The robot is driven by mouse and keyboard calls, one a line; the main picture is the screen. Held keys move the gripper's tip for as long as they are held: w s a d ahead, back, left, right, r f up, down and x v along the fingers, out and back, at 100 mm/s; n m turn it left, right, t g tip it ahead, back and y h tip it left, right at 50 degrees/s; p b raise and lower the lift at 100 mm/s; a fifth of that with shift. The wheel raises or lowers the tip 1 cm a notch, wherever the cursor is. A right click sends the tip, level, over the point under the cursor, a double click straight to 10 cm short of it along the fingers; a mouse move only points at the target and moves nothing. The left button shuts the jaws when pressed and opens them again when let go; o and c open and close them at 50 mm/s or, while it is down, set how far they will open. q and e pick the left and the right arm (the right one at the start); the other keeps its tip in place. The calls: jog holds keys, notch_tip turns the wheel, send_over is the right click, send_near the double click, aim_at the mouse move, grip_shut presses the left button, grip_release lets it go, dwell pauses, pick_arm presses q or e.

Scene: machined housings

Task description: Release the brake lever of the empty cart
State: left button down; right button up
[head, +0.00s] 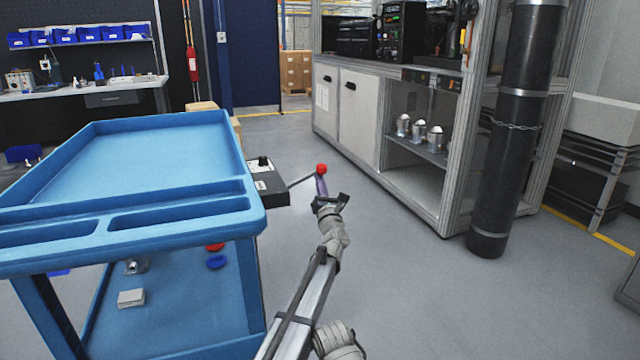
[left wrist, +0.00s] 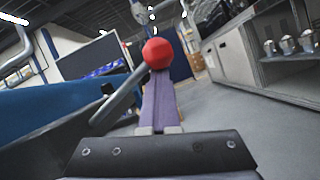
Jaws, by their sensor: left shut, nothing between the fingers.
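The blue cart (head: 152,215) stands at the left with a bare top tray. A dark box (head: 266,186) on its right side carries the brake lever (head: 302,180), a grey rod that slants up and right to a red ball knob (head: 321,169). My left gripper (head: 321,186) is shut and empty, its purple fingers just below the knob. In the left wrist view the red knob (left wrist: 157,53) covers the fingertips, with the lever rod (left wrist: 117,105) to the left of the fingers (left wrist: 159,103). I cannot tell whether they touch. My right gripper is not in view.
A white cabinet frame (head: 352,112) with metal parts (head: 419,130) on a shelf stands to the right, beside a dark upright cylinder (head: 508,130). A small pale block (head: 131,298) lies on the cart's lower shelf. The grey floor right of the cart is clear.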

pick_arm(q)
jog(key=shift+r+p, duration=0.3)
jog(key=shift+r, duration=0.15)
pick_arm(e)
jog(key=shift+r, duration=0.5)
